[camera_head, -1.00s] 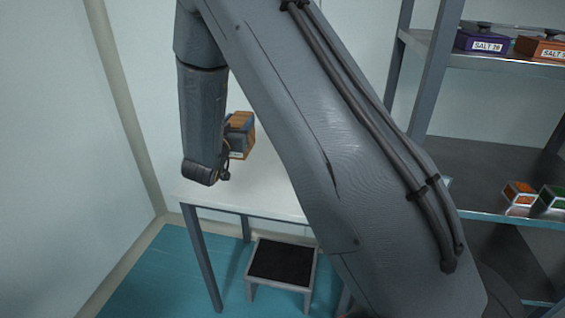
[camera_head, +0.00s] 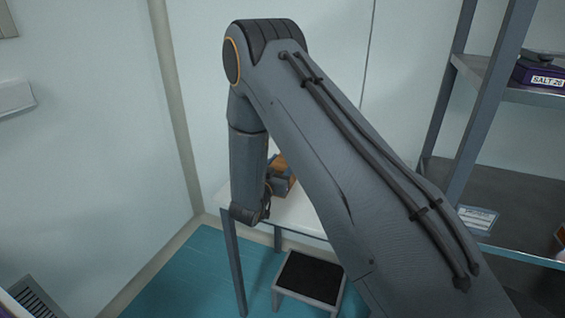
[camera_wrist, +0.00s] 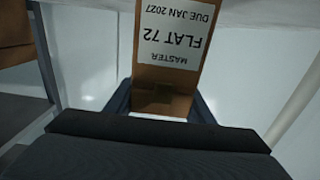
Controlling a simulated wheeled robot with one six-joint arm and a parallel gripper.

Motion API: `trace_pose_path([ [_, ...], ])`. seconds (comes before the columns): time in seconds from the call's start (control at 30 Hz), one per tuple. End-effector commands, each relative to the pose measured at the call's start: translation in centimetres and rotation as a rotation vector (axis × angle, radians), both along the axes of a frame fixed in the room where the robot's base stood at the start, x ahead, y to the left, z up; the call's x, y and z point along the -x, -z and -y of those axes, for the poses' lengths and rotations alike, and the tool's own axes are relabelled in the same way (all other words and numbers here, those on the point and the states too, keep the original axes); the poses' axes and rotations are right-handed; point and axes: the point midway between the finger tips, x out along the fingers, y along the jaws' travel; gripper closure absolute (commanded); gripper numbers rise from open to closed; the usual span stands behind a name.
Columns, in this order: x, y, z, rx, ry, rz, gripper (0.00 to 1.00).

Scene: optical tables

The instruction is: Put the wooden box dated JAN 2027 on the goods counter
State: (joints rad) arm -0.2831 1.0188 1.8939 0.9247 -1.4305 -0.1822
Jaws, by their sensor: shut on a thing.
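A wooden box (camera_wrist: 163,78) fills the upper middle of the wrist view. Its white label reads, upside down, MASTER, FLAT 72, DUE JAN 2027. My gripper (camera_wrist: 162,102) is shut on it, with a dark finger at each side. In the head view the box (camera_head: 283,168) shows as a small orange-brown block beyond my wrist, over or near a white-topped table (camera_head: 305,216). My gripper (camera_head: 279,185) is partly hidden there by my arm. I cannot tell if the box touches the table, or if this table is the goods counter.
A black-topped step stool (camera_head: 310,277) stands in front of the table on a teal floor (camera_head: 185,275). A grey metal shelf (camera_head: 440,185) rises at right, with a purple SALT box (camera_head: 540,76) on it. A wall corner is at left. A brown object (camera_wrist: 15,32) shows in the wrist view.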

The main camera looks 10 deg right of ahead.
Motion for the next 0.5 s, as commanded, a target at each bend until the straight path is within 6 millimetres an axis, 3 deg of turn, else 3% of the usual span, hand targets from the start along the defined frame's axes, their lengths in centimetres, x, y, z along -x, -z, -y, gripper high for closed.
trace_pose_path([
  [0.4, -0.07, 0.39, -0.03, 0.001, 0.000, 0.003, 1.00],
  [0.43, -0.02, 0.41, -0.01, 0.001, 0.000, 0.001, 0.47],
  [0.5, -0.01, 0.37, -0.02, 0.001, 0.000, 0.001, 0.35],
])
